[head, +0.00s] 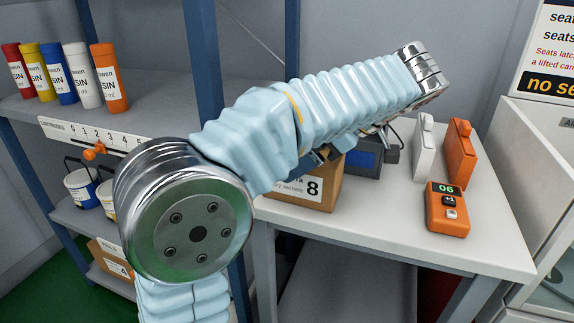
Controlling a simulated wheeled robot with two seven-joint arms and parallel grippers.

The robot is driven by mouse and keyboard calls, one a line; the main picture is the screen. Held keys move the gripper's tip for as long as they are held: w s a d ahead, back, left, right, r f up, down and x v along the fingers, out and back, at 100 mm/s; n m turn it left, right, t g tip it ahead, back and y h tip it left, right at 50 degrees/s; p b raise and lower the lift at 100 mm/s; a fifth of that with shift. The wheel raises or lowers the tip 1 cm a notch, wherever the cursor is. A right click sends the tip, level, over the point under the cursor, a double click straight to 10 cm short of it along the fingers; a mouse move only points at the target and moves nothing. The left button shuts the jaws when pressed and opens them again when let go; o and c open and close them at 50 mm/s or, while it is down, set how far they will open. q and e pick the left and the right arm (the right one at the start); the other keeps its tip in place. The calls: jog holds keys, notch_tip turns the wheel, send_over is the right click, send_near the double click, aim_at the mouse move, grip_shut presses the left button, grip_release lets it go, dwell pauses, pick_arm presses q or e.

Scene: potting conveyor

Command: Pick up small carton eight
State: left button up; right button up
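Small carton eight (329,184) is a brown box with a white label marked 8. It stands on the pale bench top (440,258), just right of the blue rack post. My arm in its light blue sleeve crosses in front of it and hides its top and left part. The arm comes in from the lower left. Small dark and blue parts, perhaps of my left gripper (322,155), show under the sleeve at the carton's upper edge. The fingers are mostly hidden, so I cannot tell whether they touch the carton. My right gripper is not in view.
An orange device reading 06 (447,213), an orange block (461,152) and a white block (424,148) stand on the bench, right of a dark blue box (363,163). Several coloured cartridges (110,78) stand on the left shelf. The bench front is clear.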

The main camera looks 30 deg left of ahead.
pick_arm(q)
jog(key=shift+c, duration=0.2)
jog(key=c, duration=1)
jog(key=shift+r, duration=0.15)
